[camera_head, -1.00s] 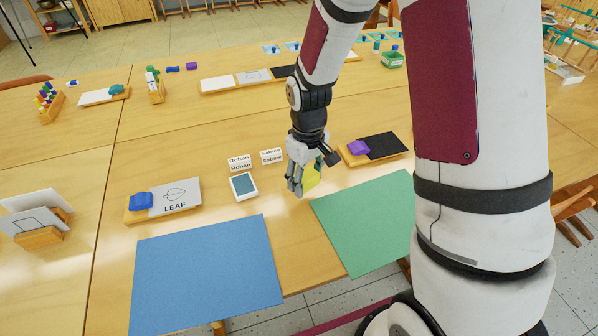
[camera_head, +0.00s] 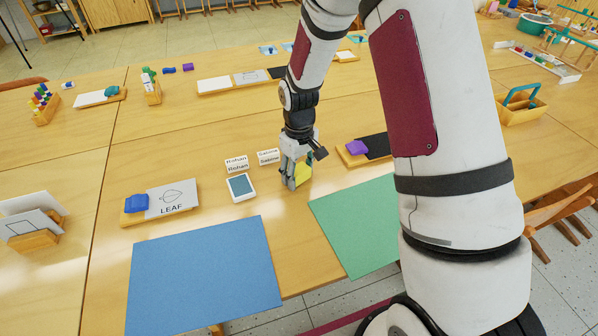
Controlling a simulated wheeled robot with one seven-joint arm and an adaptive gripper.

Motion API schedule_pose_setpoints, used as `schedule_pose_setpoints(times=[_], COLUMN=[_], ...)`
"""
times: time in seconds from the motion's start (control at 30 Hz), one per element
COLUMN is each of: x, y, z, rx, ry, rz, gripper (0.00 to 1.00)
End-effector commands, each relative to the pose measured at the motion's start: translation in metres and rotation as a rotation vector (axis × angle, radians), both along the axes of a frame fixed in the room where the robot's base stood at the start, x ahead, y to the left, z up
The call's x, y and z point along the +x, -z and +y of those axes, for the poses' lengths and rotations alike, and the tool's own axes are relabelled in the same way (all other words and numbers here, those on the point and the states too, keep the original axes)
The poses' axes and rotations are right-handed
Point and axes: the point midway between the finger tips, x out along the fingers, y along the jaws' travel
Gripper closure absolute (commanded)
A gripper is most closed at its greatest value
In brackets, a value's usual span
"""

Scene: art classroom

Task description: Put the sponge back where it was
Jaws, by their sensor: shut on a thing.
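My gripper (camera_head: 291,182) points down over the middle of the near table, shut on a yellow sponge (camera_head: 304,174). The fingers hide part of the sponge. It is low over the wood or touching it; I cannot tell which. It is between a small tablet-like card (camera_head: 241,187) on the left and a wooden tray (camera_head: 344,156) on the right. That tray bears a purple block (camera_head: 356,147) and a black card (camera_head: 378,146), partly hidden by my arm.
A blue mat (camera_head: 205,275) and a green mat (camera_head: 355,225) lie along the front. A tray with a blue block and a LEAF card (camera_head: 170,197) stands left. A wooden caddy (camera_head: 522,112) stands right.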

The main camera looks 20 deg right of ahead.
Motion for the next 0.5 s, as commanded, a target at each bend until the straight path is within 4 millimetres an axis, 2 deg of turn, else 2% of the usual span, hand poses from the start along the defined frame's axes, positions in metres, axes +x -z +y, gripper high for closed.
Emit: schedule_pose_setpoints(times=[0.1, 0.13, 0.2, 0.5], x=[-0.0001, -0.0001, -0.0002, -0.0002], y=[0.004, 0.0033, 0.003, 0.0022], z=[0.0, 0.0, -0.0001, -0.0001], rx=[0.0, 0.0, 0.0, 0.0], ry=[0.0, 0.0, 0.0, 0.0], rz=[0.001, 0.001, 0.001, 0.0], gripper=[0.9, 0.43, 0.3, 0.3])
